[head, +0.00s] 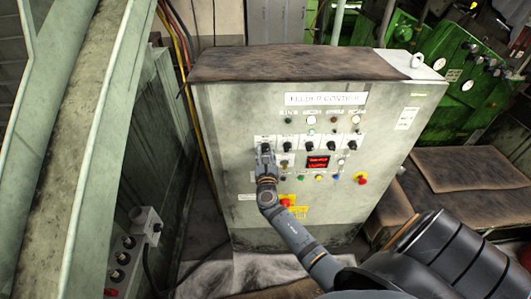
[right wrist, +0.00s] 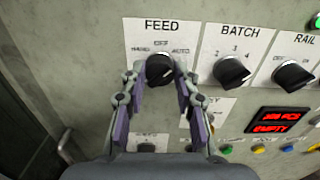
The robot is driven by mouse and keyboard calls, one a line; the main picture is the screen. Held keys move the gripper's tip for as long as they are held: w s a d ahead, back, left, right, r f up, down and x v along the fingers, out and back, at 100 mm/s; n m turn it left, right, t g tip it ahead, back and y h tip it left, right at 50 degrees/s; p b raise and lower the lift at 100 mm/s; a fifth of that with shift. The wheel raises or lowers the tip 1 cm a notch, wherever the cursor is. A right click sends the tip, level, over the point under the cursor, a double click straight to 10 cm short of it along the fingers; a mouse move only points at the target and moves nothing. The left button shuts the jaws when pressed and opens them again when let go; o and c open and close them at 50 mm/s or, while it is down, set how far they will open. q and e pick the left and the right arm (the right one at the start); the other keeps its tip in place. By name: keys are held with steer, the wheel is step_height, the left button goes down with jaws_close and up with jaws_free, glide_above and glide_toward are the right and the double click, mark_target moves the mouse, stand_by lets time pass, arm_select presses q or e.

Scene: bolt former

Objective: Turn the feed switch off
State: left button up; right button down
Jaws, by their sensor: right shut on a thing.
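The feed switch (right wrist: 160,68) is a black rotary knob under a white FEED label in the right wrist view. Its plate reads OFF at the top, with a position at left and AUTO at right. I cannot tell clearly which mark the knob points to. My right gripper (right wrist: 160,82) has a finger on each side of the knob and is shut on it. In the head view my right gripper (head: 265,150) is at the left end of the knob row on the feeder control cabinet (head: 235,110) and covers most of the switch. My left gripper is not in view.
The batch knob (right wrist: 231,72) and rail knob (right wrist: 292,74) sit to the right of the feed switch. A red lit display (head: 318,162) and several coloured buttons are below. Green machinery (head: 437,75) stands at right.

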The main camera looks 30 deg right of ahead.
steer(key=n+p, duration=0.2)
steer(key=n, duration=0.2)
steer(key=shift+r+n, duration=0.1)
steer(key=shift+n, duration=0.3)
steer(key=shift+n+p, duration=0.55)
steer(key=shift+n, duration=1.25)
